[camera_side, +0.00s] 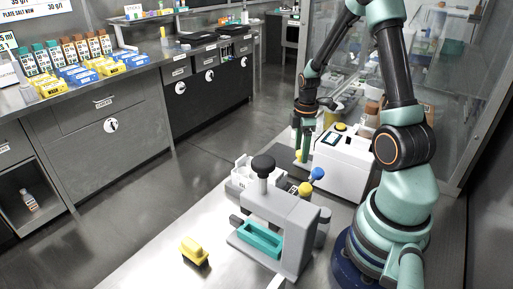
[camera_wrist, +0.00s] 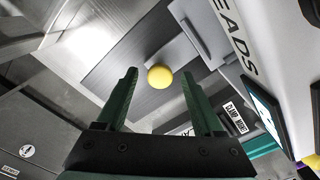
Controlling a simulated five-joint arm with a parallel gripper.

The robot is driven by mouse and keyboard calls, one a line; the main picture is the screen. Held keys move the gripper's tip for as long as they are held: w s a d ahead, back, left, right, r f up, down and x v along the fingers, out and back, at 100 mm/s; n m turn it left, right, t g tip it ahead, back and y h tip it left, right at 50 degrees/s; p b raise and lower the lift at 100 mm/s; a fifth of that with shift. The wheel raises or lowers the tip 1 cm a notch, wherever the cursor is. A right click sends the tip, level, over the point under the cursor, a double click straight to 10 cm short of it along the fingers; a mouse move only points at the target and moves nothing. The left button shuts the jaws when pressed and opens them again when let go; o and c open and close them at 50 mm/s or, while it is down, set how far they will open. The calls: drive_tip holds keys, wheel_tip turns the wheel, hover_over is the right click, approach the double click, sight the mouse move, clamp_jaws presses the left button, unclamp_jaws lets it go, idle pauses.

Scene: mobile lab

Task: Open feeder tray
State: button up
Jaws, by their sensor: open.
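A white box-shaped machine (camera_side: 345,165) with a dark screen stands beside my arm. In the wrist view its white side (camera_wrist: 245,30) carries large letters ending in "EADS". A round yellow knob (camera_wrist: 160,77) shows ahead of my fingers, between the two tips in the picture; I cannot tell how far beyond them it is. A yellow spot also shows just below my gripper in the side view (camera_side: 299,155). My gripper (camera_wrist: 158,90) has two green fingers, open and empty; in the side view it hangs at the machine's left end (camera_side: 303,145). I cannot tell which part is the feeder tray.
A grey press (camera_side: 285,225) with a black knob and a teal tray (camera_side: 262,241) stands in front. A white rack (camera_side: 245,172) is behind it, and a yellow block (camera_side: 194,251) lies on the table at left. The table front (camera_side: 140,272) is mostly clear.

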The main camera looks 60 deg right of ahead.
clamp_jaws()
idle(1.4)
